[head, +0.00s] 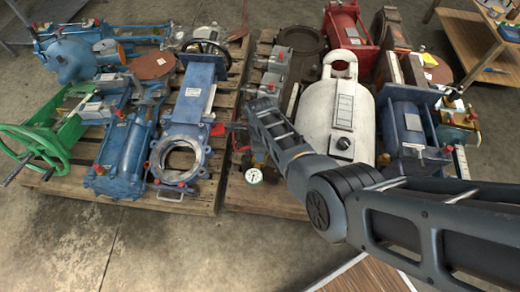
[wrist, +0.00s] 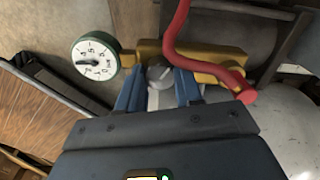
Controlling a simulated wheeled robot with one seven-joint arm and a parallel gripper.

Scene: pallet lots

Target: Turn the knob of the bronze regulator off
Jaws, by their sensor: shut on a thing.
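The bronze regulator (wrist: 215,64) lies across the upper middle of the wrist view, with a white-faced round gauge (wrist: 95,58) on its left end. A small grey knob (wrist: 160,74) sits at the middle of the regulator. My gripper (wrist: 160,82) is shut on this knob, one blue finger on each side. In the head view the gauge (head: 253,176) shows left of my arm, while my arm hides my gripper and most of the regulator.
A large white cylinder (head: 325,128) stands right beside the regulator on the wooden pallet (head: 290,203). Blue valves (head: 185,130) and a green handwheel (head: 40,150) crowd the left pallet. Concrete floor in front of the pallets is clear at left.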

